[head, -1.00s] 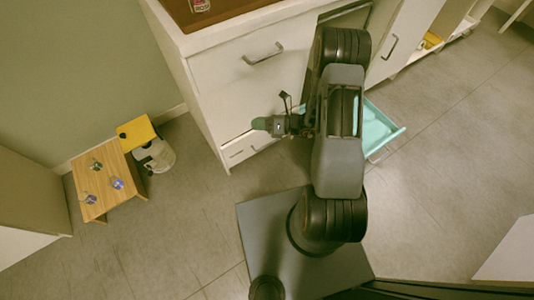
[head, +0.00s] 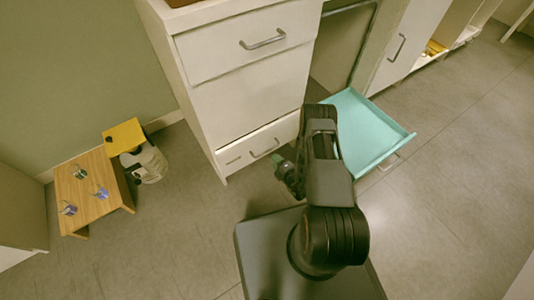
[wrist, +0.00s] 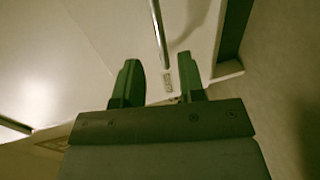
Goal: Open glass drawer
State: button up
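A low white drawer (head: 250,147) with a bar handle (head: 265,149) and a small label sits at the bottom of the white cabinet; it is shut. I cannot read its label, so I cannot tell that it is the glass drawer. The handle lies beyond the fingertips, roughly in line with the gap. In the head view my gripper (head: 281,165) is low, just in front of the bottom drawer.
A teal drawer (head: 365,130) stands pulled out to the right of my arm. A larger drawer (head: 245,45) above is shut. Grey floor (head: 180,235) is clear between.

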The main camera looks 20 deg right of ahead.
aim_at(267, 151)
jog(key=b+x, duration=0.2)
jog(key=x, duration=0.6)
jog(key=shift+w, duration=0.1)
jog(key=shift+c, duration=0.5)
grip_shut()
